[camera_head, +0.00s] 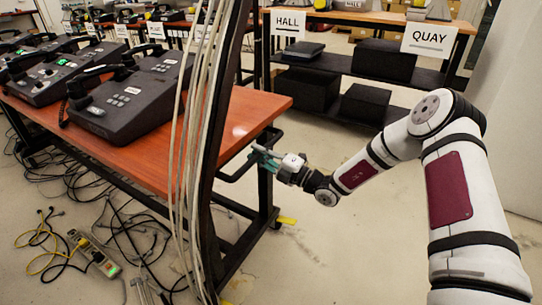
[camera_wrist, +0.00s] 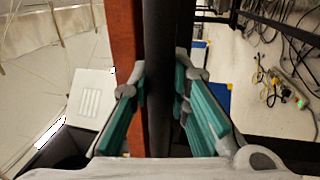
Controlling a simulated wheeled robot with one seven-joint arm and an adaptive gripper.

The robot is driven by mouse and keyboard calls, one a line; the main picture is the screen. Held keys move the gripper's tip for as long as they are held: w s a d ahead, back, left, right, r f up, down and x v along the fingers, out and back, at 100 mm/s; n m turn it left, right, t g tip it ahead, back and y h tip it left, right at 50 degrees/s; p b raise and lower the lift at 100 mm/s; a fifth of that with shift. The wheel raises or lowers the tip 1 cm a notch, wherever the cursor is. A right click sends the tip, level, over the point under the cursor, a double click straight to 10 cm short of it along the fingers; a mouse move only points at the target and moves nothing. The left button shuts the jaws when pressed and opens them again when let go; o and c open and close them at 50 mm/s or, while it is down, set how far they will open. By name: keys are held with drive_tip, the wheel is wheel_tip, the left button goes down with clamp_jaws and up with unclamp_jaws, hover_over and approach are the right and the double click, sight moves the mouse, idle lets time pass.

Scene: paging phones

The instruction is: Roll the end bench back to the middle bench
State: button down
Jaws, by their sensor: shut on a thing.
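The bench nearest me has an orange-brown wooden top (camera_head: 150,165) on a black frame, with black phones on it. A black handle bar sticks out from its right end, below the top. My gripper (camera_head: 262,160) is at this bar, in front of the bench's right end. In the wrist view my gripper (camera_wrist: 162,95) has its two teal fingers on either side of the black bar (camera_wrist: 158,60), shut on it. The edge of the wooden top (camera_wrist: 126,50) runs beside the bar. I cannot tell which bench is the middle one.
Cables and a lit power strip (camera_head: 95,255) lie on the floor under and before the bench. A bundle of pale cables (camera_head: 190,150) hangs by a black post. Behind stand shelves with signs HALL (camera_head: 288,22) and QUAY (camera_head: 430,40). Floor to the right of the bench is open.

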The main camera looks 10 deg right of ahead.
drive_tip(key=shift+a+f, duration=0.15)
drive_tip(key=shift+a, duration=0.2)
drive_tip(key=c, duration=1.5)
unclamp_jaws()
drive_tip(key=shift+w+d, duration=0.1)
drive_tip(key=shift+d, duration=0.25)
drive_tip(key=v, duration=1.1)
drive_tip(key=shift+s+f, duration=0.1)
drive_tip(key=shift+s, duration=0.25)
